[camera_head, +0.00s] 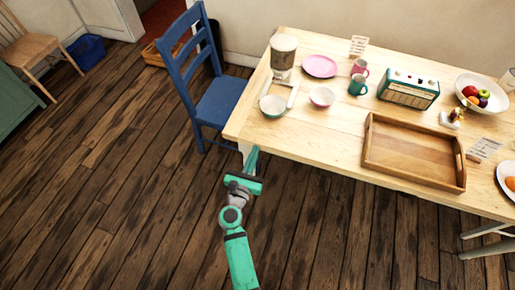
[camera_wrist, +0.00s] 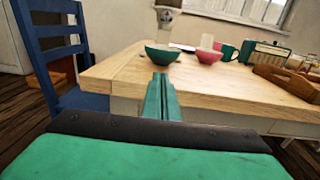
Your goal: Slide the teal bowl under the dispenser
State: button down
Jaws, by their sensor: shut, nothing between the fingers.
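The teal bowl (camera_head: 272,106) stands upright near the left end of the wooden table, white inside. It also shows in the wrist view (camera_wrist: 162,52), straight beyond my fingers. The dispenser (camera_head: 283,55), with a clear top and a pale base, stands behind the bowl; two pale strips run forward from it beside the bowl. In the wrist view only the dispenser's lower part (camera_wrist: 168,14) shows. My gripper (camera_head: 252,154) is shut and empty, just off the table's front left edge, apart from the bowl. It also shows in the wrist view (camera_wrist: 159,78).
A pink bowl (camera_head: 321,97) stands right of the teal bowl. A blue chair (camera_head: 216,100) stands left of the table. Bare tabletop lies in front of the teal bowl.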

jog(key=shift+s+a, duration=0.1)
jog(key=shift+s, duration=0.05)
jog(key=c, duration=2.2)
grip_release()
jog(key=o, duration=0.4)
jog(key=shift+s+d, duration=0.35)
jog(key=shift+o, duration=0.2)
jog(key=s+a+r+m+y, duration=0.1)
jog(key=s+r+m+y, duration=0.1)
jog(key=s+m, duration=0.8)
jog(key=s+r+m+g+y, duration=0.1)
jog(key=s+r+m+y, duration=0.1)
jog(key=s+m, duration=0.9)
jog(key=s+a+r+m+y, duration=0.1)
jog(key=s+r+m, duration=0.3)
jog(key=s+m, duration=0.6)
jog(key=shift+s+a+m+y, duration=0.3)
jog(key=shift+s+y, duration=0.4)
jog(key=shift+s, duration=2.85)
jog(key=shift+f, duration=0.1)
